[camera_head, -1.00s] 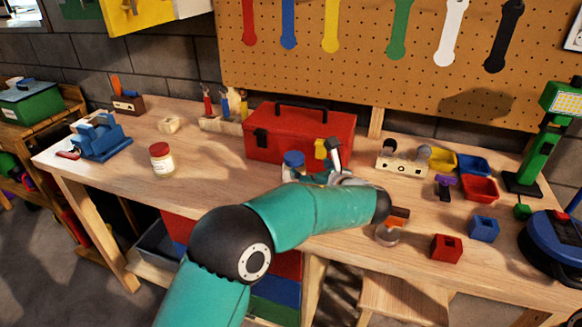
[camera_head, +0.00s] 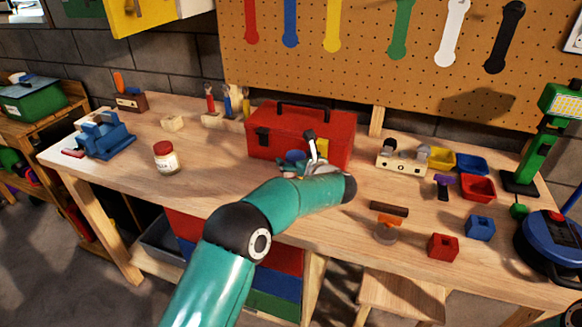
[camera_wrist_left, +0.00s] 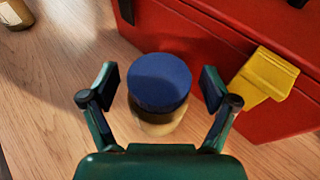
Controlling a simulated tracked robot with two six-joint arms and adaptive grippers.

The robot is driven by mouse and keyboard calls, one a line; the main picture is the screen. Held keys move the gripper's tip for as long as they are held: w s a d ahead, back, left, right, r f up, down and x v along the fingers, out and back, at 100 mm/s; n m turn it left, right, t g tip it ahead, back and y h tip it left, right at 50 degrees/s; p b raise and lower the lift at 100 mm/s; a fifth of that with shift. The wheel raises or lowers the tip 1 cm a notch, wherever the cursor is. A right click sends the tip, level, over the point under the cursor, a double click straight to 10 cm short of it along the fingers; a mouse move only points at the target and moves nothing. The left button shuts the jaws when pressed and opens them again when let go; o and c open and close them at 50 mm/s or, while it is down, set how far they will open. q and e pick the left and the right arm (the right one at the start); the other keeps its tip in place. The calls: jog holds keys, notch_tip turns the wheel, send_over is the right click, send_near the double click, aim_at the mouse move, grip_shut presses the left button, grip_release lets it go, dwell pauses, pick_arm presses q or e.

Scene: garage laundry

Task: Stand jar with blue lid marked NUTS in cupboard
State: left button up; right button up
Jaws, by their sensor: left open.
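The jar with the blue lid (camera_wrist_left: 159,82) stands upright on the workbench, close in front of the red toolbox. In the head view only part of its blue lid (camera_head: 294,156) shows behind my left gripper (camera_head: 304,166). In the left wrist view my left gripper (camera_wrist_left: 157,92) is open, with one finger on each side of the jar and gaps to both. The NUTS marking is not visible. A yellow cabinet-like unit (camera_head: 150,14) is cut off at the top edge; I cannot tell whether it is the cupboard. My right gripper is out of view.
The red toolbox (camera_head: 262,134) stands right behind the jar, its yellow latch (camera_wrist_left: 265,76) near my right-hand finger. A red-lidded jar (camera_head: 165,160) stands to the left. Small bins and blocks lie to the right. Bare bench (camera_head: 215,165) lies between the jars.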

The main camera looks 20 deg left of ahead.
pick_arm(q)
jog(key=shift+c, duration=0.3)
jog(key=c, duration=1.5)
jog(key=shift+o, duration=0.2)
jog(key=shift+r, duration=0.1)
